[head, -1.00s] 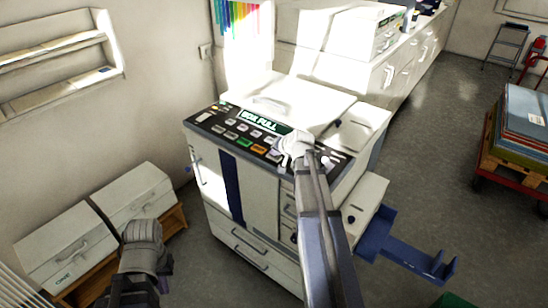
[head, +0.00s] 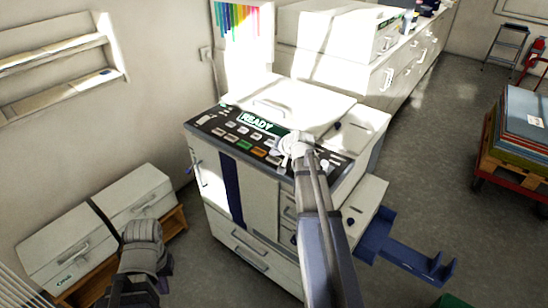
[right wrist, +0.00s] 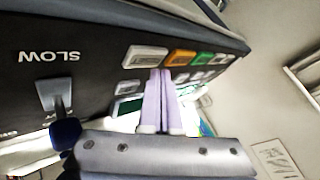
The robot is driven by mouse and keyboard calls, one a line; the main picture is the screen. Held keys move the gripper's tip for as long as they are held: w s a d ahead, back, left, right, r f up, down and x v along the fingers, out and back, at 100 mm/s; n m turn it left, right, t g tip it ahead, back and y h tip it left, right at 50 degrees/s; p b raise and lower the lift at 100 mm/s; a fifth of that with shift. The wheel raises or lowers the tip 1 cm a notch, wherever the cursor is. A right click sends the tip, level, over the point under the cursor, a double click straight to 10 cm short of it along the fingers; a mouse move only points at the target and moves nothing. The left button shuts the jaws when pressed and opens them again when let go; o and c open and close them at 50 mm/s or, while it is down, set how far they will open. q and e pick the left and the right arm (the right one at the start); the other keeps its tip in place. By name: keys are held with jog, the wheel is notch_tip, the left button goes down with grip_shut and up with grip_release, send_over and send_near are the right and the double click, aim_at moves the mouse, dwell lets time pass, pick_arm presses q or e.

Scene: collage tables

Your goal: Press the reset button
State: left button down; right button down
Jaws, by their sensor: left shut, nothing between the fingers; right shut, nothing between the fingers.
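In the right wrist view my shut, empty fingers (right wrist: 160,74) reach the panel beside a pale button (right wrist: 145,57). An orange button (right wrist: 182,58) and a green button (right wrist: 203,59) sit beyond it. I cannot tell whether the fingertips touch, and no reset label is readable. My left gripper (head: 142,232) is shut and empty, low at the left, away from the copier.
A slider marked "SLOW" (right wrist: 58,98) is on the panel beside my right fingers. Pale boxes (head: 75,245) stand on a low wooden shelf at the left. A blue tray (head: 405,250) juts from the copier's right side. The floor at the right is partly clear.

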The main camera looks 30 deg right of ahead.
aim_at(275, 161)
jog(key=shift+r, duration=0.1)
notch_tip(275, 161, up, 5)
jog(key=p, duration=0.5)
dwell(0.4)
dwell(0.5)
jog(key=s+a+f+n+g+y, duration=0.1)
jog(key=s+a+f+n+g, duration=0.15)
jog(key=a, duration=0.55)
jog(key=s+a+f+n+g, duration=0.15)
jog(key=s+a, duration=0.25)
jog(key=a, duration=0.5)
jog(key=s+a+f+n+g+y, duration=0.1)
jog(key=s+a+n, duration=0.2)
jog(key=a, duration=0.5)
jog(key=s+a+f+n+g+h, duration=0.1)
jog(key=s+a+n+g, duration=0.1)
jog(key=s+a, duration=0.4)
jog(key=s+a+n+g+h, duration=0.2)
jog(key=s+a+n, duration=0.2)
jog(key=s, duration=0.6)
jog(key=shift+s+a+f+g, duration=0.3)
jog(key=shift+s+a+f, duration=0.1)
jog(key=shift+a, duration=0.5)
